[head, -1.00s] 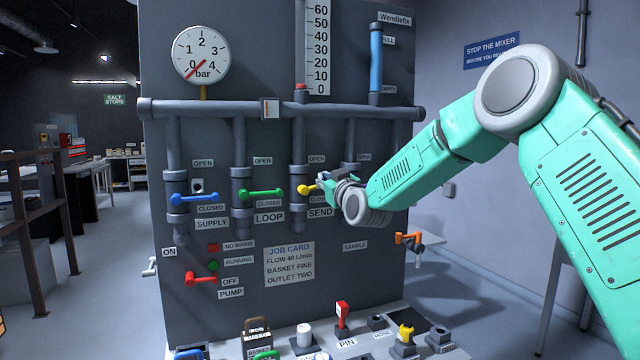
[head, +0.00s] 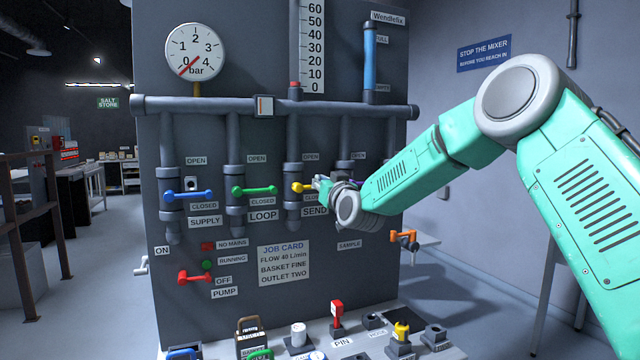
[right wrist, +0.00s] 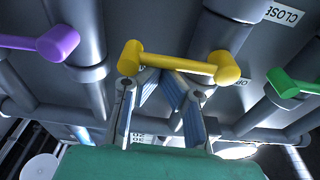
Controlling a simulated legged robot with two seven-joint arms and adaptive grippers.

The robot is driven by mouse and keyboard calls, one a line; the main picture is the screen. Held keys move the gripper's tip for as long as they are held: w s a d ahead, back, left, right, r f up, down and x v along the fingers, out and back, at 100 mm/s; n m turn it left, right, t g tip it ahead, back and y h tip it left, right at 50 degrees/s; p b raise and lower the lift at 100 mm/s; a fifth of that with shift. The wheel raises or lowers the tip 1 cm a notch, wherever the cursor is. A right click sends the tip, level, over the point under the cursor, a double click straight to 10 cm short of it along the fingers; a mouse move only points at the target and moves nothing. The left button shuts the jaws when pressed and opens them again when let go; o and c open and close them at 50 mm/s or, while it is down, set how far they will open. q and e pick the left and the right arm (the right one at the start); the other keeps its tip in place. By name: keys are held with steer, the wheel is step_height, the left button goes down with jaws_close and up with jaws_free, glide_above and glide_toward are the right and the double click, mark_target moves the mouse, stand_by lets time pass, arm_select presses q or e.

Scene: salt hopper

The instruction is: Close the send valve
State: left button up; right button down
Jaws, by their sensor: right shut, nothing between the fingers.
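The send valve is a yellow lever (head: 301,188) on the vertical pipe above the SEND label (head: 314,211). It lies roughly level, pointing right from its pipe. My right gripper (head: 322,184) is at the lever's right end and hides part of it and of the CLOSED label. In the right wrist view the yellow lever (right wrist: 180,62) runs across just beyond the fingertips of my gripper (right wrist: 162,80). The fingers are shut with nothing between them; whether they touch the lever is unclear. My left gripper is out of view.
A green LOOP lever (head: 255,190) and a blue SUPPLY lever (head: 188,195) sit to the left. A purple lever (right wrist: 45,43) is close on the other side. A red pump lever (head: 197,277) and an orange tap (head: 403,236) are lower. A cluttered shelf lies below.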

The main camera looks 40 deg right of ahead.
steer(key=shift+d, duration=0.1)
steer(key=r+p, duration=0.1)
steer(key=r, duration=0.1)
steer(key=w+r+p, duration=0.1)
steer(key=r+p, duration=0.1)
steer(key=b+v, duration=0.2)
steer(key=v, duration=0.8)
steer(key=shift+d+f, duration=0.2)
steer(key=shift+d, duration=0.05)
steer(key=shift+a, duration=0.1)
